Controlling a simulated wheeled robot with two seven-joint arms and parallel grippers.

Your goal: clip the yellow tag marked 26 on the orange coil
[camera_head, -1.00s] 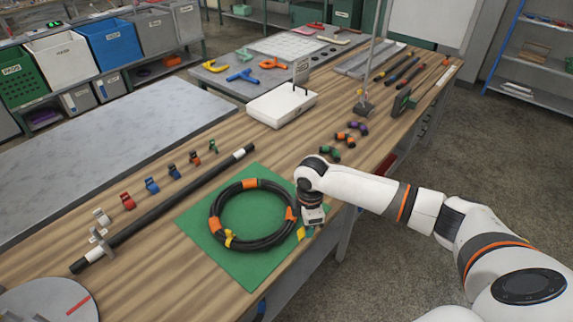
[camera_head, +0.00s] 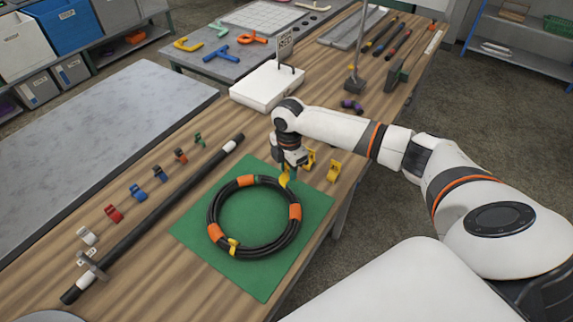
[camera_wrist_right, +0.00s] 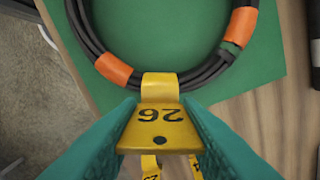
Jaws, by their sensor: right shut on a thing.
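The coil (camera_head: 274,249) is a black hose ring with several orange bands, lying on a green mat. A yellow clip (camera_head: 233,244) sits on its near left side. My right gripper (camera_head: 287,178) is shut on the yellow tag marked 26 (camera_wrist_right: 158,125), just beyond the coil's far right side. In the right wrist view, the tag is between the teal fingers. Its yellow clip end (camera_wrist_right: 157,88) is at the coil's outer edge, between two orange bands; I cannot tell whether they touch. My left gripper is not in view.
Two yellow tags (camera_head: 333,170) stand on the table beside my right gripper. A black rod (camera_head: 160,212) lies left of the mat (camera_head: 200,229), with several coloured clips (camera_head: 137,192) beyond it. A white box (camera_head: 266,86) with a sign stands behind.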

